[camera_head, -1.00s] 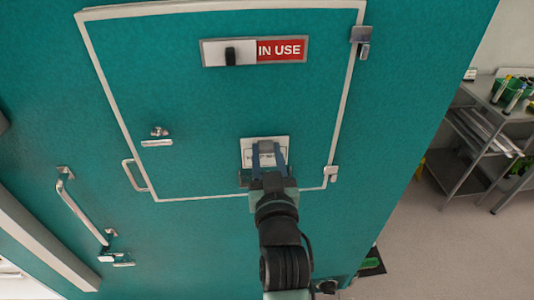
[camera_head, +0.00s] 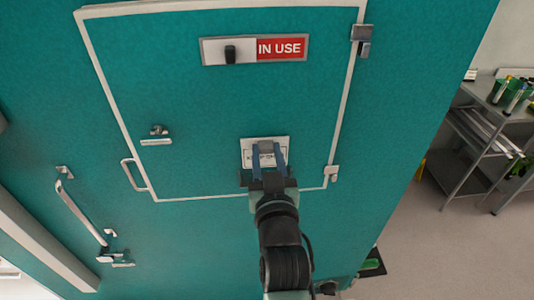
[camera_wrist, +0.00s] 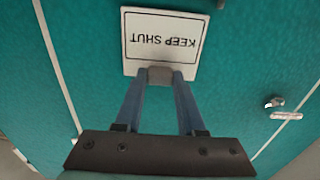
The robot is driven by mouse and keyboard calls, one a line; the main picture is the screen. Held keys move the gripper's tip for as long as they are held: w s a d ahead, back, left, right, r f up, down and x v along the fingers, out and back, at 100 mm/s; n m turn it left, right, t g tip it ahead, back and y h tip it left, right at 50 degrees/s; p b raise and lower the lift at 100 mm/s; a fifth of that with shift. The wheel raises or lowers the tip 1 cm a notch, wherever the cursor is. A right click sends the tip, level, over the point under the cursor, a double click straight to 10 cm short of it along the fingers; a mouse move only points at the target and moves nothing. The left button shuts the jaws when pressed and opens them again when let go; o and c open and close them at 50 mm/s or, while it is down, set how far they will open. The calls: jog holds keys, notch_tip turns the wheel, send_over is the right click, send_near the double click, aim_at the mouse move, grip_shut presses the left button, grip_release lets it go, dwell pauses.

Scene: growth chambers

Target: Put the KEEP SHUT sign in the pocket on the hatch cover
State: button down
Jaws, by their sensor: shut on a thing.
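The white KEEP SHUT sign (camera_head: 246,146) stands at the lower part of the teal hatch cover (camera_head: 210,110). In the wrist view the sign (camera_wrist: 160,22) appears upside down, with a grey tab at its near edge. My gripper (camera_head: 266,149) is shut on this tab; in the wrist view its two blue fingers (camera_wrist: 159,76) close on both sides of it.
An IN USE slider (camera_head: 254,50) is higher on the cover. A latch (camera_head: 158,135) and a handle (camera_head: 134,176) are at the left, hinges (camera_head: 361,40) at the right. A long door handle (camera_head: 80,212) sticks out lower left. A shelf (camera_head: 480,140) stands far right.

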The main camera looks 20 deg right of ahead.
aim_at(265, 160)
dwell(0.4)
jog(key=shift+f+b, duration=0.5)
jog(key=shift+f, duration=0.2)
jog(key=shift+f+b, duration=0.3)
jog(key=shift+b, duration=0.15)
jog(key=shift+f, duration=0.2)
dwell(0.4)
jog(key=shift+f+b, duration=0.4)
jog(key=shift+b, duration=0.15)
jog(key=shift+f, duration=0.2)
jog(key=shift+f+b, duration=0.3)
jog(key=shift+b, duration=0.15)
jog(key=shift+f+b, duration=0.35)
dwell(0.4)
